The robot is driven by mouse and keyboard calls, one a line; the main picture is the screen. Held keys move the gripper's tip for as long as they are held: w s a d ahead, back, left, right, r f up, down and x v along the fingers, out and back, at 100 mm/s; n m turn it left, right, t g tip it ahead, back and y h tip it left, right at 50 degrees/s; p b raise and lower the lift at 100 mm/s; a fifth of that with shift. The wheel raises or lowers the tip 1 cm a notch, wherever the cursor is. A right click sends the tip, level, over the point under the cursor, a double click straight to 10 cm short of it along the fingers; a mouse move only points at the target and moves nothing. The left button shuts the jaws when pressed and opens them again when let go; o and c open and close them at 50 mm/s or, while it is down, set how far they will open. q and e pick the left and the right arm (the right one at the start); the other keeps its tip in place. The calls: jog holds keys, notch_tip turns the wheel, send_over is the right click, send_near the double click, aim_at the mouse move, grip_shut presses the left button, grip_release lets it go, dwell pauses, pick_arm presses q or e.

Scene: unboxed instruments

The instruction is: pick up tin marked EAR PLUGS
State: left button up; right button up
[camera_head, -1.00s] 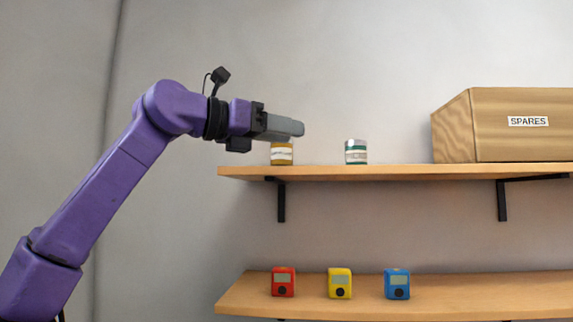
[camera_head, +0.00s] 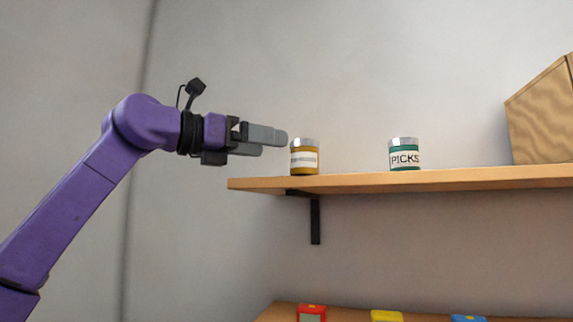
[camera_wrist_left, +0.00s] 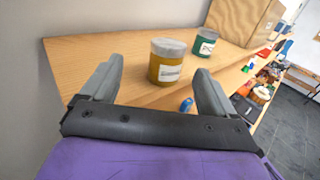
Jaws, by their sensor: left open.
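A yellow-brown tin (camera_head: 304,160) with a silver lid stands upright near the left end of the upper shelf. Its white label is too small to read in the head view, and in the left wrist view the tin (camera_wrist_left: 167,62) also has unreadable label text. A green tin marked PICKS (camera_head: 404,156) stands to its right, and also shows in the left wrist view (camera_wrist_left: 205,43). My left gripper (camera_head: 283,142) is open and empty, just left of the yellow-brown tin. In the left wrist view the tin lies ahead, between the fingers (camera_wrist_left: 159,82) but beyond their tips. My right gripper is not in view.
The wooden upper shelf (camera_head: 450,180) holds both tins and a wooden box (camera_head: 542,115) at the right. A red device (camera_head: 311,312), a yellow one (camera_head: 386,316) and a blue one (camera_head: 467,318) stand on the lower shelf. Space left of the upper shelf is free.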

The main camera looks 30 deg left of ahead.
aim_at(294, 143)
pick_arm(q)
jog(key=w+d+p, duration=0.2)
jog(key=w, duration=0.1)
jog(key=w+d, duration=0.1)
jog(key=d, duration=0.1)
jog(key=shift+w+r+p, duration=0.3)
jog(key=shift+p, duration=0.1)
jog(key=x, duration=0.1)
jog(key=p+x, duration=0.1)
jog(key=x, duration=0.1)
jog(key=shift+w+a+f, duration=0.15)
jog(key=shift+w+f, duration=0.05)
jog(key=shift+f, duration=0.1)
jog(key=shift+w+f+p, duration=0.1)
jog(key=shift+w+p, duration=0.2)
jog(key=shift+w, duration=0.05)
jog(key=shift+s, duration=0.25)
jog(key=c, duration=0.9)
jog(key=shift+c, duration=1.2)
